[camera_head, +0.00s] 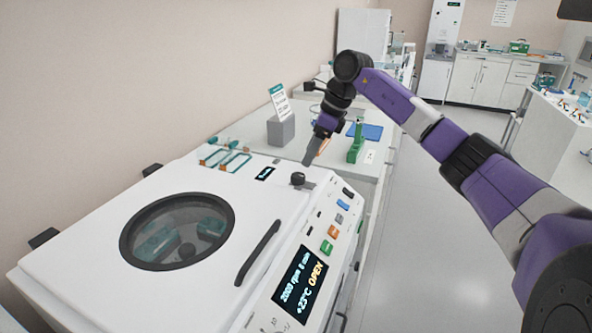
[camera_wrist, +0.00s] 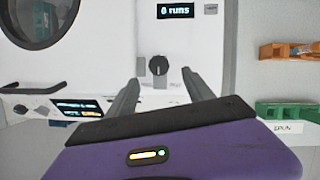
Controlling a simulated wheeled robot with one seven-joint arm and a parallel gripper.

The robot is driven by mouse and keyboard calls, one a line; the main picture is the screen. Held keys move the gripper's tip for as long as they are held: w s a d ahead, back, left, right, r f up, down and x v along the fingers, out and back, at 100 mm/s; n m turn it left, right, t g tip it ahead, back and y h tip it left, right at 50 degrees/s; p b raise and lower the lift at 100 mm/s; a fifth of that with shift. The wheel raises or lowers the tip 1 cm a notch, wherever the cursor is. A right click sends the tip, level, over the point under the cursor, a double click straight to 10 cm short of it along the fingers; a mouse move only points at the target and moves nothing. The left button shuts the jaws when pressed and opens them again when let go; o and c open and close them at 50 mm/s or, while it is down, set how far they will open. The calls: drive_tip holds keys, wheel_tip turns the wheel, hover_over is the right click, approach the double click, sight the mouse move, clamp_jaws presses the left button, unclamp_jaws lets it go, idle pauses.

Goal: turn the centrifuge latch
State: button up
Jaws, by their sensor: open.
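The white centrifuge (camera_head: 90,225) fills the lower left of the head view, its lid down with a round dark-rimmed window (camera_head: 178,232). Its display (camera_head: 300,284) reads "OPEN". The latch is a small black knob (camera_head: 298,178) near the lid's right corner; in the wrist view the knob (camera_wrist: 158,66) stands beyond the fingertips, roughly between them in the picture. My gripper (camera_head: 308,158) is above and just behind the knob in the head view. In the wrist view my gripper (camera_wrist: 162,90) is open with nothing between its fingers, apart from the knob.
A black lid handle (camera_head: 257,252) and coloured buttons (camera_head: 333,232) lie on the centrifuge's front side. Behind it, a grey block with a sign (camera_head: 281,130), a green rack (camera_head: 356,143) and a blue mat (camera_head: 366,131) stand on the bench. Orange and green racks (camera_wrist: 285,112) show at the wrist view's right.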

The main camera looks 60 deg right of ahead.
sight(298, 175)
drive_tip(key=shift+p+x, duration=0.35)
drive_tip(key=shift+x, duration=3.6)
drive_tip(key=shift+w+a, duration=0.1)
drive_tip(key=shift+a, duration=0.05)
clamp_jaws()
